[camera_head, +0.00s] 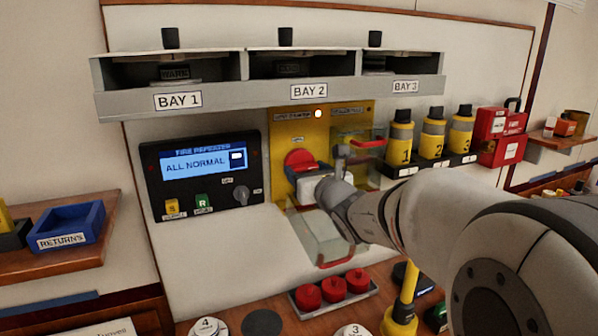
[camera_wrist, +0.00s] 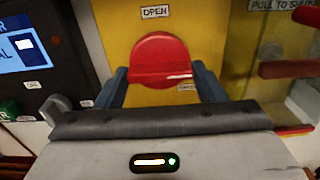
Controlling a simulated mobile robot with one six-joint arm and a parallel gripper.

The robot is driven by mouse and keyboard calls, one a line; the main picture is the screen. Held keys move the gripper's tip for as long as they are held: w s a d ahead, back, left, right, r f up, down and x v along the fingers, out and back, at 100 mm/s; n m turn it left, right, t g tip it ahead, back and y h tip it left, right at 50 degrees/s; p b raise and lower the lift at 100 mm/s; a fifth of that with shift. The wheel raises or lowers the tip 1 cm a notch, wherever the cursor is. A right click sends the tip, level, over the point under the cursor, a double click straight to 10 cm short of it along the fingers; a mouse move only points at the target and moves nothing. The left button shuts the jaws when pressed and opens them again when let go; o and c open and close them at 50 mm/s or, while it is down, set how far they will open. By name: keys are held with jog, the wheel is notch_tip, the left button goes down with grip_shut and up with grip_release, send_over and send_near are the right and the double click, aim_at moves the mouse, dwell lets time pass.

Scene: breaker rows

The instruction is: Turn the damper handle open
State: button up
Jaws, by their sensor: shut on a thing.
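The red damper handle (camera_head: 299,158) is on a yellow panel (camera_head: 287,128), left of its middle. In the wrist view the handle (camera_wrist: 160,58) is a rounded red piece just below an OPEN label (camera_wrist: 155,12). My gripper (camera_wrist: 163,84) is shut on the handle, with one blue-grey finger on each side of it. A second small label by the right finger is partly hidden. In the head view my arm comes in from the right, and the fingertips are hard to make out.
A clear flap (camera_head: 322,234) with a red edge hangs open below the panel. A clear cover with a red bar (camera_head: 368,143) is right of the handle, close to my wrist. The fire repeater (camera_head: 203,170) is left. Bay shelves (camera_head: 240,97) overhang above. Yellow-and-black cylinders (camera_head: 433,134) stand right.

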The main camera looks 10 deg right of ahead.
jog(key=shift+f+n+b, duration=0.2)
jog(key=shift+n+b, duration=0.1)
jog(key=shift+b, duration=0.85)
jog(key=n+b, duration=0.1)
jog(key=b, duration=0.1)
jog(key=n+b, duration=0.1)
jog(key=b, duration=0.1)
jog(key=shift+f+b, duration=0.25)
jog(key=shift+b, duration=0.05)
jog(key=n+b, duration=0.5)
jog(key=b, duration=0.2)
jog(key=n+b, duration=0.5)
jog(key=shift+r+b, duration=0.2)
jog(key=shift+b, duration=0.2)
jog(key=n+b, duration=0.4)
jog(key=n, duration=0.1)
jog(key=shift+r, duration=0.15)
jog(key=shift+n, duration=0.3)
